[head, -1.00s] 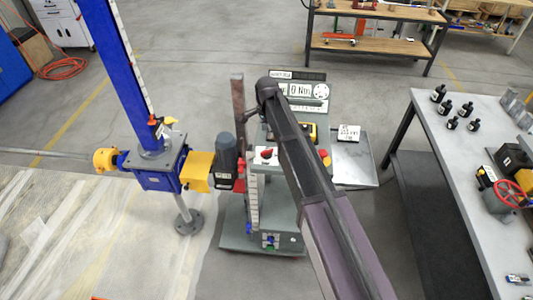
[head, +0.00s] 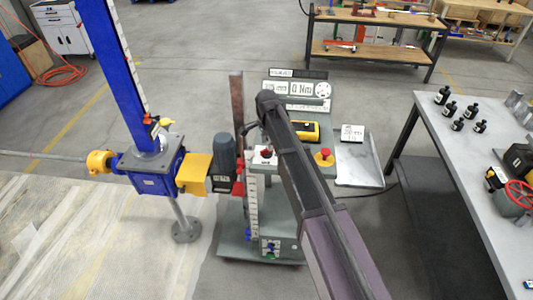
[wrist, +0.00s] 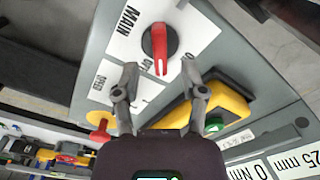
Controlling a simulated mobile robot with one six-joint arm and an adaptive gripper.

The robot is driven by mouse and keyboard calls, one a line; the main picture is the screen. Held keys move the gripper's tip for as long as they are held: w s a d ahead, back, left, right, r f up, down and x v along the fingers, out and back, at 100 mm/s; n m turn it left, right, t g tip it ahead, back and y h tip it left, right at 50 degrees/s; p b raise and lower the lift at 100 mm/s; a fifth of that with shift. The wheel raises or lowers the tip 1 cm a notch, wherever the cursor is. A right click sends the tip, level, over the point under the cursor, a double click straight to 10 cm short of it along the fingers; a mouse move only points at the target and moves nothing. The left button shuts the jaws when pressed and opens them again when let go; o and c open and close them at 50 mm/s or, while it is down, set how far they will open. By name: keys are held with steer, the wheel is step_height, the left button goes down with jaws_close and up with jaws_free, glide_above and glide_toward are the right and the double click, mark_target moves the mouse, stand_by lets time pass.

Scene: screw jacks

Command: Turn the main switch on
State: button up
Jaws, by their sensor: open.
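The main switch (wrist: 160,45) is a red rotary knob on a dark round base, on a white plate marked MAIN. In the wrist view its handle points down the picture, toward my gripper and near a partly readable label that looks like OFF. My gripper (wrist: 160,75) is open, with its two fingertips apart on either side of the handle's lower end. I cannot tell whether they touch it. In the head view the red switch (head: 266,152) shows just left of my arm, which hides part of the panel; my fingertips are hidden there.
A yellow-black device (head: 306,131) and a red stop button on a yellow base (head: 324,157) sit close by on the panel. The display reads 0 Nm (head: 299,88). The blue screw jack (head: 155,170) stands left. A table (head: 440,140) with black bottles is right.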

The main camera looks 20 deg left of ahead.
mark_target(267, 152)
steer(key=shift+f+b, duration=1.35)
steer(key=shift+f, duration=0.3)
jaws_close()
